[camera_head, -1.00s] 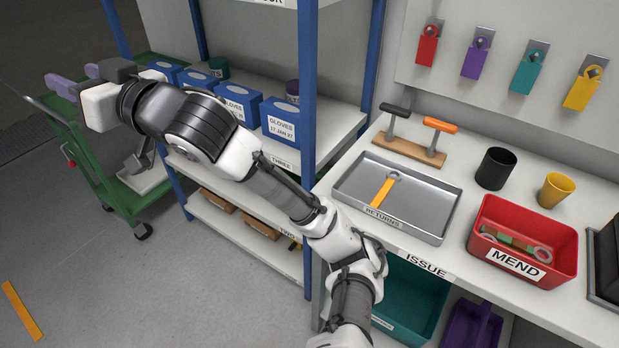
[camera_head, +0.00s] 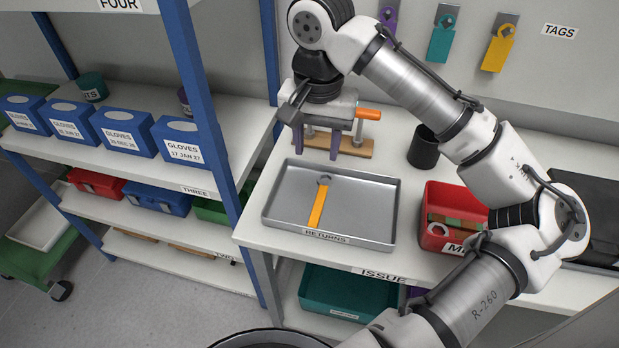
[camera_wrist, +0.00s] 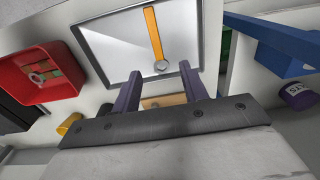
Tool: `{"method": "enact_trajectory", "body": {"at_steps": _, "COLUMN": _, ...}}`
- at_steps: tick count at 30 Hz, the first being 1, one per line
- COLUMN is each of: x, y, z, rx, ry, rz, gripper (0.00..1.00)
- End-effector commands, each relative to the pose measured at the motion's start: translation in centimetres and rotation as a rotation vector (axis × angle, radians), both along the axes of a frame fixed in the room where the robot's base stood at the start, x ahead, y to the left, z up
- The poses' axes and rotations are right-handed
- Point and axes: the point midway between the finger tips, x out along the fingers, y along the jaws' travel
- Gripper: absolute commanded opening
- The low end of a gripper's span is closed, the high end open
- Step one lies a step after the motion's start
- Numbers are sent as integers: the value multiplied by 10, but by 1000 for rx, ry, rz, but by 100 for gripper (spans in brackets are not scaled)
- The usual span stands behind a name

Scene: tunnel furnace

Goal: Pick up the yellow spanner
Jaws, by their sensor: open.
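The yellow spanner (camera_head: 318,208) lies in the grey metal tray labelled RETURNS (camera_head: 376,226), its grey ring end toward the back and its yellow handle toward the front. In the wrist view the spanner (camera_wrist: 153,33) is at top centre, ring end nearest my fingers. My gripper (camera_head: 317,156) is open and empty, with purple fingers pointing down near the tray's back edge, behind the spanner's ring end. In the wrist view my gripper (camera_wrist: 158,72) has its fingers wide apart, with the ring end showing between their tips. Nothing touches the spanner.
A wooden stand (camera_head: 358,148) with an orange-topped handle is behind the tray, partly hidden by my gripper. A black cup (camera_head: 424,150) and the red MEND bin (camera_head: 433,205) stand to the right. A blue shelf post (camera_head: 210,110) rises at the left. Tags hang on the back wall.

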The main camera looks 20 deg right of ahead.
Motion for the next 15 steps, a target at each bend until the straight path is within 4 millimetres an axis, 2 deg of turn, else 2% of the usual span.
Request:
{"method": "enact_trajectory", "body": {"at_steps": 5, "x": -5, "y": -5, "z": -13, "rx": -5, "ry": 19, "rz": -16, "gripper": 44}}
{"method": "enact_trajectory", "body": {"at_steps": 15, "x": -4, "y": -5, "z": -74, "rx": -4, "ry": 16, "rz": -13, "gripper": 44}}
